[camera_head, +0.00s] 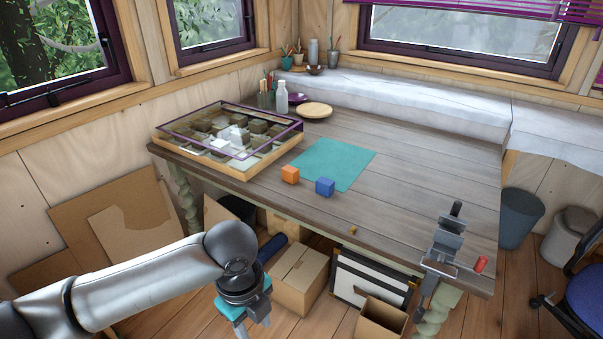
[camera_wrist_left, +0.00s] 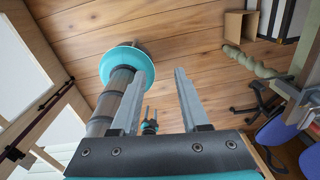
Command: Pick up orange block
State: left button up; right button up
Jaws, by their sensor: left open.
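The orange block (camera_head: 290,175) sits on the wooden table near its front left edge, just left of the teal mat (camera_head: 342,157). A blue block (camera_head: 325,187) is a little to its right, at the mat's front corner. My left gripper (camera_head: 246,325) is low in front of the table, below and apart from the orange block; its fingers are mostly out of sight there. In the left wrist view the same gripper (camera_wrist_left: 160,74) is open and empty, with floor beyond it. A small two-pronged shape (camera_wrist_left: 150,119), probably my right gripper, shows between the fingers, too small to read.
A glass-lidded display case (camera_head: 228,138) stands left of the blocks. A vise (camera_head: 445,250) is clamped at the front right edge. A tiny yellow-orange piece (camera_head: 353,230) lies near the front edge. Cardboard boxes (camera_head: 298,275) stand under the table. The table's right half is mostly clear.

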aim_at(289, 175)
jog(key=z, duration=0.4)
jog(key=i+j+z, duration=0.1)
jog(key=z, duration=0.25)
jog(key=j+z, duration=0.15)
jog(key=z, duration=0.25)
jog(key=i+j+z, duration=0.1)
jog(key=z, duration=0.3)
jog(key=i+j+z, duration=0.1)
jog(key=j+z, duration=0.3)
jog(key=j, duration=0.4)
jog(key=j+z, duration=0.4)
jog(key=j, duration=0.45)
jog(key=k+j+z, duration=0.1)
jog(key=j+z, duration=0.3)
jog(key=j, duration=0.4)
jog(key=k+j, duration=0.1)
jog(key=j, duration=0.35)
jog(key=k+j, duration=0.1)
jog(key=j, duration=0.85)
jog(key=k+j, duration=0.15)
jog(key=j, duration=0.3)
